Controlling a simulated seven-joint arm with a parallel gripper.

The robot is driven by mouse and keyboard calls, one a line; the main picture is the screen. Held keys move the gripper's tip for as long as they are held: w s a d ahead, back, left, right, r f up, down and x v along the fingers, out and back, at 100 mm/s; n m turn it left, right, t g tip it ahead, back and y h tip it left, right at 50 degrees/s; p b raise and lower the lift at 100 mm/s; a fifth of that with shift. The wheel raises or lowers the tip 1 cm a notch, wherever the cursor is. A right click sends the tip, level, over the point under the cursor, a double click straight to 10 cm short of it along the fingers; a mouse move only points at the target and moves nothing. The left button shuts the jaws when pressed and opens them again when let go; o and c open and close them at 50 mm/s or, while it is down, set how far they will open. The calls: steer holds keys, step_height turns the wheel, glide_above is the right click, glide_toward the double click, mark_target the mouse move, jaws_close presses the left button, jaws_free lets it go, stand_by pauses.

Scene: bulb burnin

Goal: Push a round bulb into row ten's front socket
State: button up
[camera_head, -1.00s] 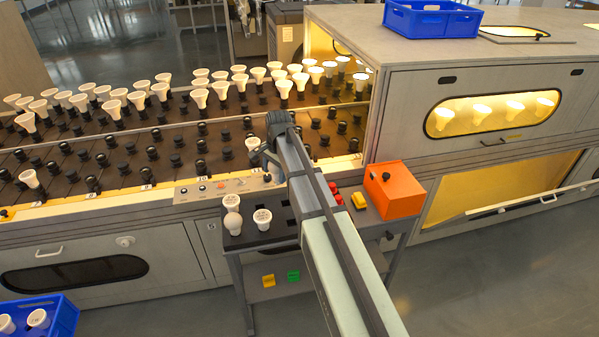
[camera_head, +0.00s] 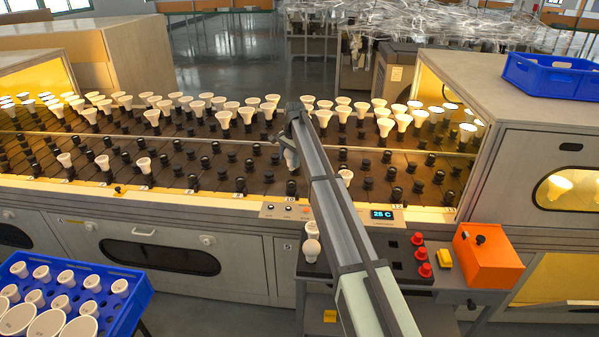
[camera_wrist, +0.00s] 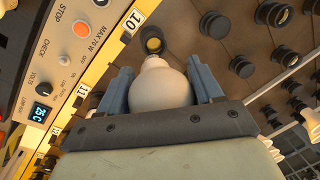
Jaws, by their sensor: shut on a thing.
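My gripper (camera_head: 292,150) is over the row marked 10. It is shut on a round white bulb (camera_wrist: 160,88), which sits between the two blue-grey fingers in the wrist view. The bulb (camera_head: 291,160) hangs neck down above the belt in the head view. Row ten's front socket (camera_head: 291,187) is dark and empty, just behind the "10" label. In the wrist view the bulb's neck lines up close to this socket (camera_wrist: 152,42); I cannot tell whether they touch.
Many reflector bulbs fill the back rows. A cart in front holds a round bulb (camera_head: 311,250), red buttons (camera_head: 421,256) and an orange box (camera_head: 487,254). A blue crate (camera_head: 135,297) is lower left.

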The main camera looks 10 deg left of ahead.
mark_target(290, 166)
steer(key=shift+w+a+r, duration=0.1)
steer(key=shift+w+a, duration=0.15)
steer(key=shift+w, duration=0.45)
steer(key=shift+s+d+n, duration=0.1)
steer(key=shift+s+n, duration=0.1)
steer(key=shift+n, duration=0.1)
steer(key=shift+f, duration=2.45)
steer(key=shift+f, duration=1.95)
steer(key=o, duration=1.1)
steer(key=r, duration=0.4)
steer(key=d+r, duration=0.1)
steer(key=r, duration=0.4)
steer(key=s+r, duration=0.1)
steer(key=r, duration=0.3)
steer(key=shift+d+r, duration=0.3)
